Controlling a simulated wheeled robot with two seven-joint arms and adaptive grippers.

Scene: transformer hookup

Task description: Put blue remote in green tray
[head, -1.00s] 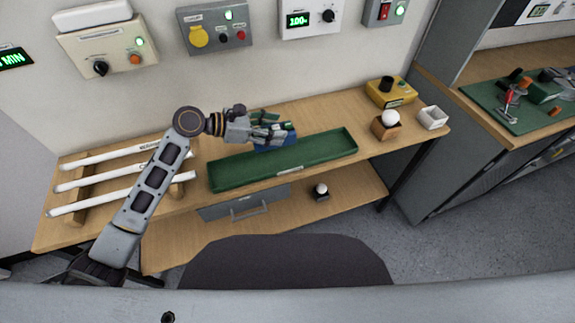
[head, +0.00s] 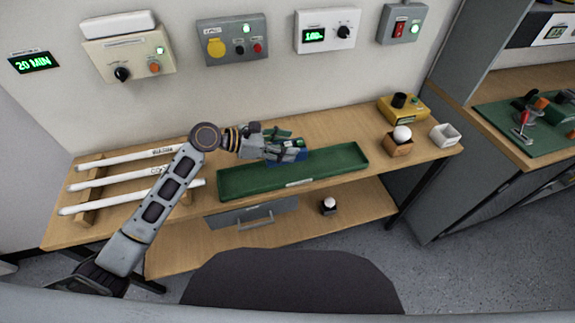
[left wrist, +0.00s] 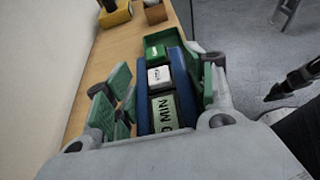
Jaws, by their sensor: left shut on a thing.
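My left gripper (head: 290,151) is shut on the blue remote (head: 288,158), at the back long edge of the green tray (head: 330,172). In the left wrist view the remote (left wrist: 175,62) lies lengthwise between the green-padded fingers (left wrist: 165,88). It has a display reading "0 MIN", a white button and a green button. The visible tray floor is empty. My right gripper is not in view.
White tubes (head: 115,182) lie on a rack at the bench's left. A yellow box (head: 403,108), a wooden block with a white ball (head: 399,147) and a small white container (head: 445,135) stand at the right. Control boxes (head: 232,38) hang on the wall behind.

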